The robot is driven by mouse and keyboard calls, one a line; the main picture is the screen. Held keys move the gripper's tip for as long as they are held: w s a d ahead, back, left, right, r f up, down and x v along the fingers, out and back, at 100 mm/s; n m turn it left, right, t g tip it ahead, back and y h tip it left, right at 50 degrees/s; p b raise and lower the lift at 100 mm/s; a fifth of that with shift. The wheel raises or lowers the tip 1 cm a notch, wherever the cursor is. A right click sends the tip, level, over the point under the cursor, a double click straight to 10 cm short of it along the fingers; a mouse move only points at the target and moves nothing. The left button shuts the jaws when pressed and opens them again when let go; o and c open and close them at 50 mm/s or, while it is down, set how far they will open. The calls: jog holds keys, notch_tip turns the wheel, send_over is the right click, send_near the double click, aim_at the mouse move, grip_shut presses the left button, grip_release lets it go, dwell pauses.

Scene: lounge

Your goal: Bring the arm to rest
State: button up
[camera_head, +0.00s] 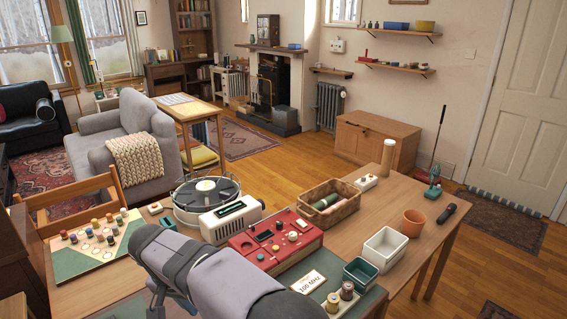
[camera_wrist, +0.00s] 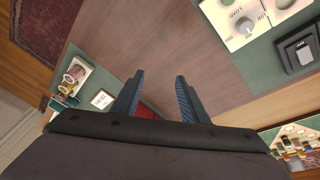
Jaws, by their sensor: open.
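My gripper (camera_wrist: 159,92) shows in the wrist view with its two blue ridged fingers apart. Nothing is held between them. Brown wood surface lies beyond the fingertips, and a bit of something red shows low between the fingers. In the head view my grey arm (camera_head: 215,275) reaches in from the bottom edge over the near tabletop. I cannot make out the fingers clearly there.
The wooden table (camera_head: 345,235) bears a red control box (camera_head: 276,240), a white appliance (camera_head: 231,218), a wicker basket (camera_head: 330,204), a white bin (camera_head: 384,248), a terracotta pot (camera_head: 413,222) and a peg board (camera_head: 93,240). Open floor lies beyond the table.

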jog(key=s+d+r+n+g+p, duration=0.1)
jog(key=d+r+g+p, duration=0.2)
jog(key=d, duration=2)
jog(key=s+d+f+y+p, duration=0.15)
jog(key=s+d+p, duration=0.35)
jog(key=s+d, duration=0.85)
notch_tip(320, 180, down, 16)
jog(key=b, duration=1.7)
jog(key=shift+f, duration=0.2)
